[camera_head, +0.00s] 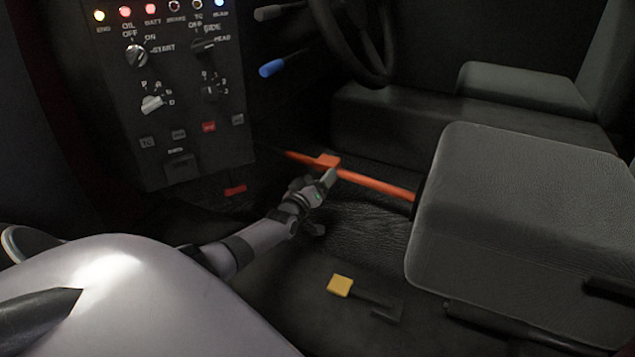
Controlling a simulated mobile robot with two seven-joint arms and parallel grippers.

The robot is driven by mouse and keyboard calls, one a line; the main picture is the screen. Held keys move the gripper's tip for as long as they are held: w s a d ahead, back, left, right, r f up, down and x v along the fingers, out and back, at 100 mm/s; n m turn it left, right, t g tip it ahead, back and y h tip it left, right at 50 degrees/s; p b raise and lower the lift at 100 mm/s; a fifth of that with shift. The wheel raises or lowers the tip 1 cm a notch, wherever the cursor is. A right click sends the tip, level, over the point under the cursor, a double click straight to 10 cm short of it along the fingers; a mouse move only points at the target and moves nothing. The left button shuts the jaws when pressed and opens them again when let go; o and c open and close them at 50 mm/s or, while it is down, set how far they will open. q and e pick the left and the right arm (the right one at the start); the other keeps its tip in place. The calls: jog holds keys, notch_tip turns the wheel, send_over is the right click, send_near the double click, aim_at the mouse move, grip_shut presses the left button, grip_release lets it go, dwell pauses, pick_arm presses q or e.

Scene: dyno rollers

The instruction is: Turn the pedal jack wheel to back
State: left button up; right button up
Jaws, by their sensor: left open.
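I cannot tell for sure which part is the pedal jack wheel. A long orange bar (380,186) with a flat orange tab (326,160) runs low across the floor area, its right end at the grey seat. My left gripper (328,180) is open, just below the tab and close to the bar. I cannot tell whether they touch. A yellow pedal-like block (340,286) on a dark stem is low on the floor, in front of the gripper. My right gripper is out of view.
A control panel (190,125) with knobs and lights stands at the left. A small red block (235,190) lies below it. A steering wheel (352,45) and blue-tipped lever (271,68) are at the back. A grey seat (525,215) blocks the right side.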

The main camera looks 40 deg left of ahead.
pick_arm(q)
jog(key=c, duration=1)
jog(key=shift+m, duration=0.3)
